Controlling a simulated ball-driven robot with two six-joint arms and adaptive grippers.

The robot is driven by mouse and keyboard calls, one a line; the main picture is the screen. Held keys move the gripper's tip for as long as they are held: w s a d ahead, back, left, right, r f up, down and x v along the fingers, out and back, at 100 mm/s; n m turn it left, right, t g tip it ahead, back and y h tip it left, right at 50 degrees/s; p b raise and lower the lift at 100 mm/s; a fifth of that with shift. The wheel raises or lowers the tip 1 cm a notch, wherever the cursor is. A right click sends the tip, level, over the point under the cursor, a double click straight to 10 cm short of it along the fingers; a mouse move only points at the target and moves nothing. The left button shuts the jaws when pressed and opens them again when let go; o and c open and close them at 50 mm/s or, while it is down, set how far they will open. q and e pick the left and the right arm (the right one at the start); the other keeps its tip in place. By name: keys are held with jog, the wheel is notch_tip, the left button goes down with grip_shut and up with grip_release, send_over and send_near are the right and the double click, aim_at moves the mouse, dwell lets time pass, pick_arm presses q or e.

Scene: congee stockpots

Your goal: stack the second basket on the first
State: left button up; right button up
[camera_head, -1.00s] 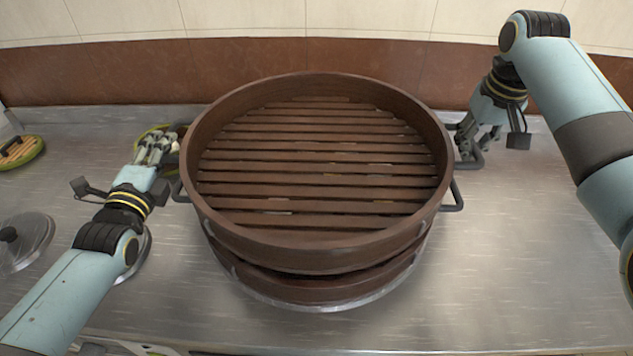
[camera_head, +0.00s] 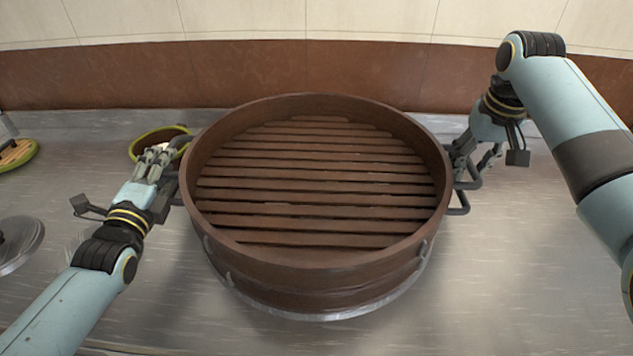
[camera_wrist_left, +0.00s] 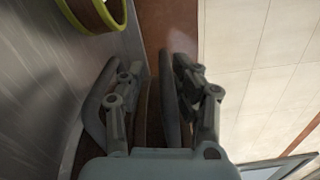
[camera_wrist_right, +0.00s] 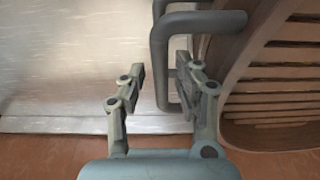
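The upper basket, the second one (camera_head: 318,257), is a round brown steamer with a slatted floor. It sits level on the lower, first basket (camera_head: 322,297), and only a thin seam shows between their walls. Most of the lower basket is hidden. My left gripper (camera_head: 168,150) is at the left side handles; in the left wrist view its fingers (camera_wrist_left: 150,85) are apart, with grey handle bars close by. My right gripper (camera_head: 466,150) is at the right handles; in the right wrist view its fingers (camera_wrist_right: 160,80) stand apart around a grey handle bar (camera_wrist_right: 159,60).
A steel rim (camera_head: 335,315) shows under the baskets. A green-edged bowl (camera_head: 145,145) is behind my left gripper. A green-edged board (camera_head: 15,155) and a metal lid (camera_head: 20,243) lie at the far left. The counter at right front is clear.

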jog(key=shift+r, duration=0.2)
pick_arm(q)
jog(key=s, duration=1.2)
jog(key=shift+a, duration=0.15)
pick_arm(e)
notch_tip(320, 180, up, 11)
jog(key=s, duration=0.2)
jog(key=shift+r, duration=0.2)
pick_arm(q)
jog(key=shift+f, duration=0.1)
pick_arm(e)
jog(key=shift+a, duration=0.1)
